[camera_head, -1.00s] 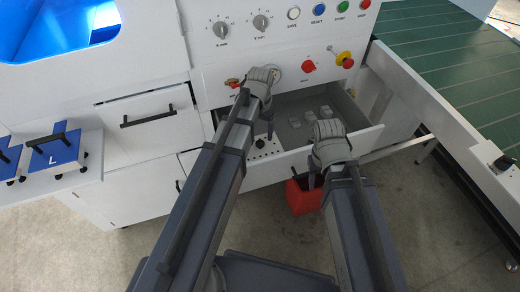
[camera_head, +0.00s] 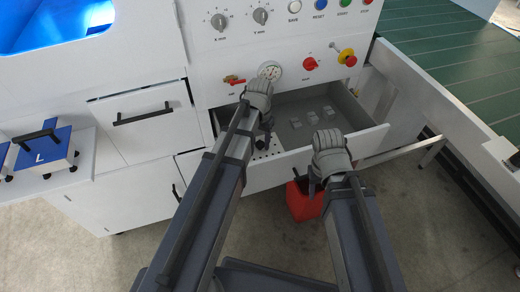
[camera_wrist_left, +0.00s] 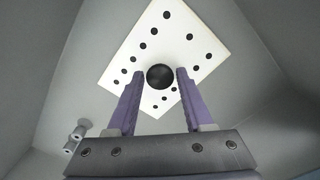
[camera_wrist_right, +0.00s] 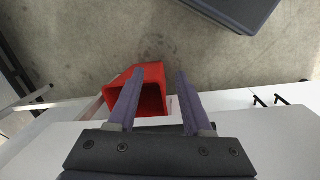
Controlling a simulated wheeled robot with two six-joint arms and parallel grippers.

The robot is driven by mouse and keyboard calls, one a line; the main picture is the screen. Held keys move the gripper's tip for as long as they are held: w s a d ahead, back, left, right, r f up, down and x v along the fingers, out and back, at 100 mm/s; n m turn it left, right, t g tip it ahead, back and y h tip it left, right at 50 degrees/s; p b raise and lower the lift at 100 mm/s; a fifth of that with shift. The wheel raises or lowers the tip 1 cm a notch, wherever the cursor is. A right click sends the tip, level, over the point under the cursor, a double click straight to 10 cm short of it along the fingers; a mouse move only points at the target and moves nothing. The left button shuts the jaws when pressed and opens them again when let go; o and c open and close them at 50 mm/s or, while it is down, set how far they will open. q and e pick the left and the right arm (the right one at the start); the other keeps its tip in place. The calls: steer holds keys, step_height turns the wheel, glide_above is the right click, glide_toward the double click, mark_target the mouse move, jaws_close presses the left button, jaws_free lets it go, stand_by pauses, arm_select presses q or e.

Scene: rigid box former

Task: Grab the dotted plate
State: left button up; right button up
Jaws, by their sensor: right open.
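The dotted plate (camera_wrist_left: 200,52) is white with black dots and a round black knob (camera_wrist_left: 160,77) in its middle. It lies in the open grey drawer; in the head view only part of it (camera_head: 270,153) shows beneath my left gripper (camera_head: 266,138). In the left wrist view my left gripper (camera_wrist_left: 158,72) is open, with its fingertips on either side of the knob and a small gap at each side. My right gripper (camera_head: 313,184) is open and empty in front of the drawer's front; it also shows in the right wrist view (camera_wrist_right: 160,72).
Several small light blocks (camera_head: 312,117) lie in the drawer (camera_head: 350,136). A red bin (camera_head: 302,203) stands on the floor below my right gripper. A blue plate marked L (camera_head: 45,152) sits on the left shelf. The control panel rises behind the drawer.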

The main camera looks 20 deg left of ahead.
mark_target(260, 143)
arm_select(q)
jaws_close()
steer(key=shift+r, duration=0.15)
stand_by(0.4)
step_height(260, 143, up, 10)
steer(key=p, duration=1)
